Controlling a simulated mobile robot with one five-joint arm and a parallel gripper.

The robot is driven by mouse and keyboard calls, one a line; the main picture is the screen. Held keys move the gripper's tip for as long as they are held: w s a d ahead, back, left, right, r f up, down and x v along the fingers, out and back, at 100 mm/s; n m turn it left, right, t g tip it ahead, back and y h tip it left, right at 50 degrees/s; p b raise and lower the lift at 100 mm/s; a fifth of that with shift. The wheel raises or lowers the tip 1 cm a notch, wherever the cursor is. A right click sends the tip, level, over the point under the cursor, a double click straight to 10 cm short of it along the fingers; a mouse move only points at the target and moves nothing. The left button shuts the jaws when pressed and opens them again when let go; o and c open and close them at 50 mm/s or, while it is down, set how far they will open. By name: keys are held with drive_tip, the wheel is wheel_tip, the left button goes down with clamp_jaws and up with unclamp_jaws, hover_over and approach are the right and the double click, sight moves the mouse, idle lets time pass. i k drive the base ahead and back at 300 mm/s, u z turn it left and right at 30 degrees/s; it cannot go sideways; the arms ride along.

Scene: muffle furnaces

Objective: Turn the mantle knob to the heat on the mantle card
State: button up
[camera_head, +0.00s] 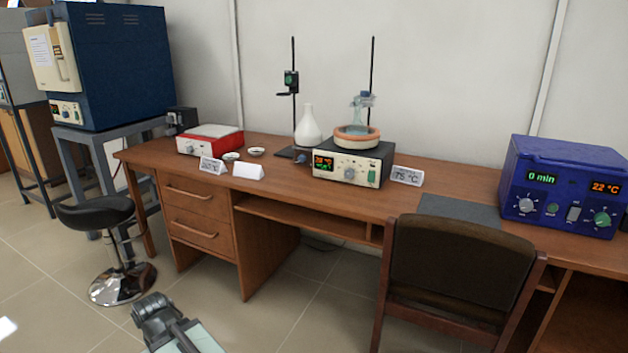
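The heating mantle (382,160) stands on the wooden desk, a dark box with a pale front panel and an orange-brown ring on top. A round flask (357,118) sits in the ring. The mantle knob (349,174) is on the front panel; its pointer is too small to read. The mantle's lit display (324,163) is left of the knob, its digits unclear. The mantle card (407,175) stands just right of the mantle and seems to read 75 °C. A grey part of my arm shows at the bottom left, well away from the mantle; no gripper fingers are visible.
A brown chair (455,265) stands before the desk, right of the mantle. A black stool (95,212) is at left. A red-based device (210,140), a white flask (307,127) and a blue device (562,180) are on the desk. Floor before the drawers is clear.

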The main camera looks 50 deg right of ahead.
sight(349, 174)
drive_tip(key=u, duration=2.4)
drive_tip(key=k, duration=0.75)
drive_tip(key=z, duration=2)
drive_tip(key=i, duration=1)
